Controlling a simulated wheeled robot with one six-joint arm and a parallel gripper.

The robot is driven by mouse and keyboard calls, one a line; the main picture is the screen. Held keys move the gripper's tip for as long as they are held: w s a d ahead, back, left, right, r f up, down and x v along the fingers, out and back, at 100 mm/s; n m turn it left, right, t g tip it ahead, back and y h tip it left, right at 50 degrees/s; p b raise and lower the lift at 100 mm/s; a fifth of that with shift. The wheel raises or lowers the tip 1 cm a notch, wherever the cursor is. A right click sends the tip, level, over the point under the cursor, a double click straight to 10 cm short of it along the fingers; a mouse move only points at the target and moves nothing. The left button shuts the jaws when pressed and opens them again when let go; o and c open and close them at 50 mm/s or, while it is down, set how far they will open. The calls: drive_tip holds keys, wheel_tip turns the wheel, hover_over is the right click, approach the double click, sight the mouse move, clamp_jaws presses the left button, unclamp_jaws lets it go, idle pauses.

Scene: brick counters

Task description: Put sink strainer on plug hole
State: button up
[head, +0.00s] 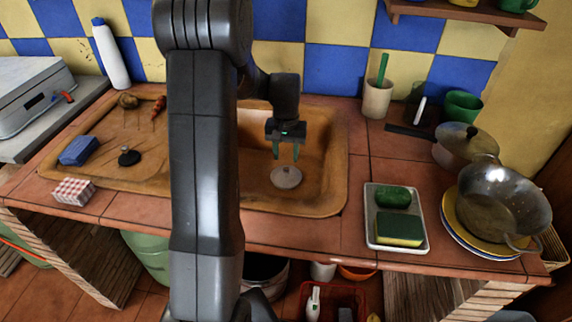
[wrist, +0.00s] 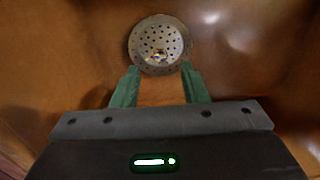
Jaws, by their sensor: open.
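The sink strainer (head: 286,178) is a round, pale metal disc with many small holes and a small shiny knob at its centre. It lies flat on the floor of the brown sink basin (head: 318,190). It also shows at the top middle of the wrist view (wrist: 146,47). No bare plug hole shows; whether one is under the disc is hidden. My gripper (head: 286,154) is open and empty, with its green fingers pointing down just above the strainer. In the wrist view the fingertips (wrist: 157,72) appear at the disc's near edge, apart from each other.
A tray (head: 372,230) with a sponge and a colander (head: 500,200) stand to the right. Basin walls surround my gripper.

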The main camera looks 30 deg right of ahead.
sight(286, 170)
drive_tip(key=shift+r, duration=2.25)
